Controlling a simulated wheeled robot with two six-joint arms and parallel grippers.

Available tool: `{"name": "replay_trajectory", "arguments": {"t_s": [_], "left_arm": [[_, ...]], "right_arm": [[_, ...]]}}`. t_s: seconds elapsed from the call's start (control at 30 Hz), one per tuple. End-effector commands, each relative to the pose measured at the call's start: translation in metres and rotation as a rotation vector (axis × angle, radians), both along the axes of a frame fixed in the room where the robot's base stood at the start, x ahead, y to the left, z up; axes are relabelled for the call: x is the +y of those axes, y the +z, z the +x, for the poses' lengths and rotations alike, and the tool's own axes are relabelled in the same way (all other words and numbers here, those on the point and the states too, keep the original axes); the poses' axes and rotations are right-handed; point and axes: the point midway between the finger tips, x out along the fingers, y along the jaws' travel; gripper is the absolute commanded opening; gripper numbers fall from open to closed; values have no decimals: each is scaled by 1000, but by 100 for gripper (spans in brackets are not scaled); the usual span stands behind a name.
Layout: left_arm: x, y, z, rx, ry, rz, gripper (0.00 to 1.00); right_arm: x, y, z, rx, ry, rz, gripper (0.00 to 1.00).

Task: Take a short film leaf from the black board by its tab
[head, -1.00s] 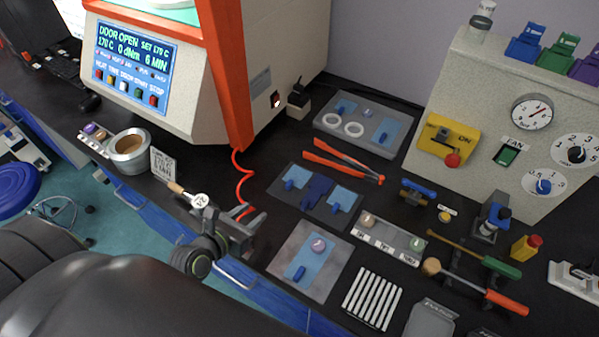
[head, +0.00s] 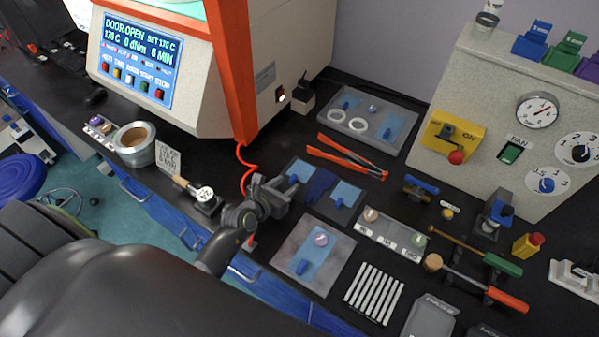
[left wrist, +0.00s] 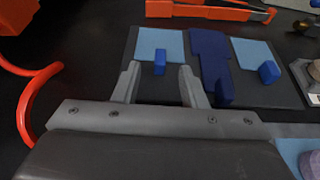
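The black board (head: 326,212) lies on the bench in front of my left gripper (head: 287,190). It also shows in the left wrist view (left wrist: 262,98). It carries a light-blue short leaf at the left (left wrist: 146,42), a dark-blue longer leaf in the middle (left wrist: 209,48) and a light-blue short leaf at the right (left wrist: 250,48). Each has a blue tab. My left gripper is open in the left wrist view (left wrist: 161,82), and the left leaf's tab (left wrist: 160,62) shows between and just beyond its fingertips. I see no contact. My right gripper is not in view.
A grey plate (head: 290,232) with a blue film and a purple piece lies nearer me. Orange-red tongs (head: 345,156) lie behind the board. A red cord (head: 243,155) hangs left of it. A labelled sample tray (head: 390,236) lies at the right.

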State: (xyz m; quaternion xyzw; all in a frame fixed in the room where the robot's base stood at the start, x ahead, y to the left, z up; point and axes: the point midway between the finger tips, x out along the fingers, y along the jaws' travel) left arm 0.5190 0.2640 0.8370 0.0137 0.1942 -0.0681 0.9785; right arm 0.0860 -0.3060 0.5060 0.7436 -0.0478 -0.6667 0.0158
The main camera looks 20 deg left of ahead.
Motion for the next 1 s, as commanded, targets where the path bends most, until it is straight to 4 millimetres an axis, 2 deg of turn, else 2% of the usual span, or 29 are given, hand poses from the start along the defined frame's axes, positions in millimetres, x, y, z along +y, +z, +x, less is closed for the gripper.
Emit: {"name": "replay_trajectory", "arguments": {"t_s": [0.17, 0.43, 0.73, 1.0], "left_arm": [[-2, -7, 16, 1, 0, -1, 38], [-2, -8, 18, 1, 0, 0, 38], [-2, -8, 18, 1, 0, 0, 0], [-2, -7, 18, 0, 0, 0, 0]], "right_arm": [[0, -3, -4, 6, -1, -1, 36], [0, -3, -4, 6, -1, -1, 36], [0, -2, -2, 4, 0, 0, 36], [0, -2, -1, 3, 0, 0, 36]]}}
